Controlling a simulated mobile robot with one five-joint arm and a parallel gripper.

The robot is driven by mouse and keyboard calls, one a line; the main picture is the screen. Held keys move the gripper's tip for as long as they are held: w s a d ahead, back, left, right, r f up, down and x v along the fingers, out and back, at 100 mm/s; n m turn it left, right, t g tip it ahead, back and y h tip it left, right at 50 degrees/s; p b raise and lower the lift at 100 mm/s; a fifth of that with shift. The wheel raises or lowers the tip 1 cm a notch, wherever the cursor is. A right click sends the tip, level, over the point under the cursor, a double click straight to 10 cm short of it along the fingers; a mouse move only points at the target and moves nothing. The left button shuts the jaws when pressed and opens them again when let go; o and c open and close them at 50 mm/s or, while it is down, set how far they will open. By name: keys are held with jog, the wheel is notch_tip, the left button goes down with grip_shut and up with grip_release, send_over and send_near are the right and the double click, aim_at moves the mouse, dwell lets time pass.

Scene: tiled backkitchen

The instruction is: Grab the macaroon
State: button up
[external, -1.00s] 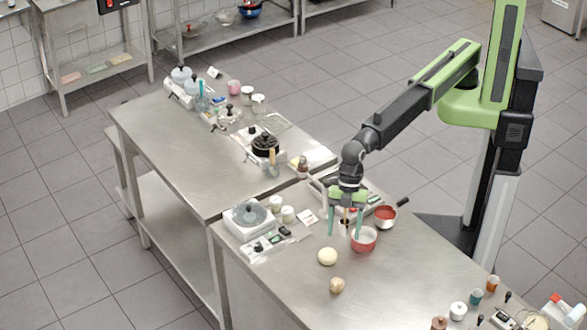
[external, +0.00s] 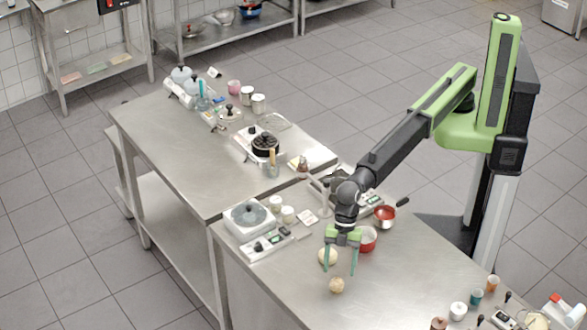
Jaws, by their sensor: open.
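Two pale round things lie on the near steel table, and the view is too small to tell surely which is the macaroon. The smaller, tan one (external: 337,285) lies nearer the camera. The larger, cream one (external: 325,257) lies just behind it, partly covered by my gripper. My gripper (external: 339,271) points down with its green fingers spread and nothing between them. In the picture its fingertips are just above the tan one and around the right side of the cream one. Their height above the table is hard to judge.
A red pot (external: 367,240) stands close behind and right of my gripper, with a red-filled pan (external: 384,214) beyond it. The table front right of the tan thing is clear.

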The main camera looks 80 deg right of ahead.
aim_at(338, 279)
jog(key=b+x, duration=0.4)
jog(key=x, duration=0.1)
jog(key=shift+a+f+b, duration=0.1)
jog(key=shift+a+b, duration=0.1)
jog(key=shift+b, duration=0.2)
jog(key=shift+r, duration=0.2)
jog(key=c, duration=1.4)
